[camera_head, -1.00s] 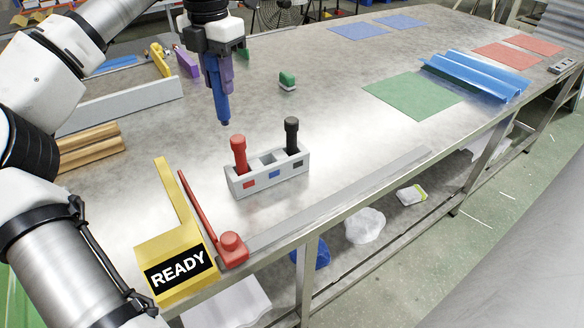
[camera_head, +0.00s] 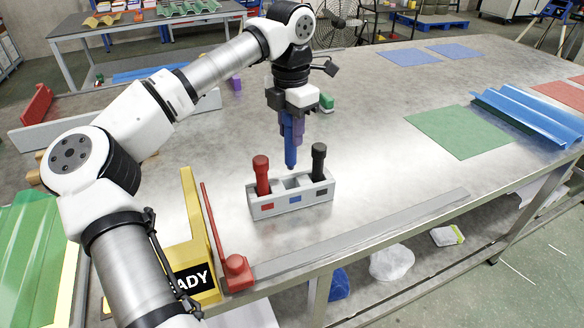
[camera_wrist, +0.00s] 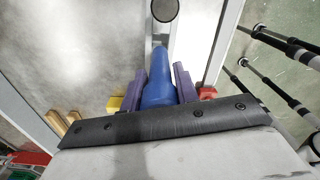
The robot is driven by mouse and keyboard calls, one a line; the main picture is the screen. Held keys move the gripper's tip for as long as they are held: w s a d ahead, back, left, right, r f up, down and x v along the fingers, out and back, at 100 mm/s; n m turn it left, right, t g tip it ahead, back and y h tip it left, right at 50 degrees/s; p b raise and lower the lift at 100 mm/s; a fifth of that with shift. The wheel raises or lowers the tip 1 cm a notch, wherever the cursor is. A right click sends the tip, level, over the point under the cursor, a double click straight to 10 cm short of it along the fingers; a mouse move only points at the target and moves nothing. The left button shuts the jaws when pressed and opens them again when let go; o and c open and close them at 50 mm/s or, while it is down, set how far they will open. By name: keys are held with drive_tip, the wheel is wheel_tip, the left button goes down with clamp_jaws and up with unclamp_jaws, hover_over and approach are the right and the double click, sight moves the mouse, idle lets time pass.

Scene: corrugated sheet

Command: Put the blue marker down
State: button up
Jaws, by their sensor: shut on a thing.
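My gripper (camera_head: 291,124) is shut on the blue marker (camera_head: 290,152), which points tip down above the marker holder. In the wrist view the blue marker (camera_wrist: 158,78) sits between the two purple fingers. The grey holder (camera_head: 318,196) stands on the metal table. Its left slot holds a red marker (camera_head: 261,175) and its right slot a black marker (camera_head: 318,161). The middle slot, with a blue square (camera_head: 296,199) on its front, is empty. The blue marker's tip is apart from the holder, just above and behind its middle. The black marker's round top (camera_wrist: 165,10) shows in the wrist view.
A yellow READY stand (camera_head: 192,245) and a red bar with a knob (camera_head: 236,270) are left of the holder. A grey strip (camera_head: 360,236) lies along the front edge. A green block (camera_head: 326,103) and a green mat (camera_head: 458,132) lie farther back. Table right of the holder is clear.

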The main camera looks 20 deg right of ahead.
sight(291, 168)
wheel_tip(291, 168, down, 10)
drive_tip(key=shift+f+p, duration=0.1)
drive_tip(key=shift+p, duration=0.3)
drive_tip(key=shift+f, duration=0.2)
drive_tip(key=o, duration=0.9)
drive_tip(key=shift+o, duration=0.3)
drive_tip(key=shift+r, duration=0.1)
drive_tip(key=shift+r, duration=0.1)
wheel_tip(291, 168, up, 12)
drive_tip(key=shift+r+b, duration=0.1)
drive_tip(key=shift+b, duration=0.4)
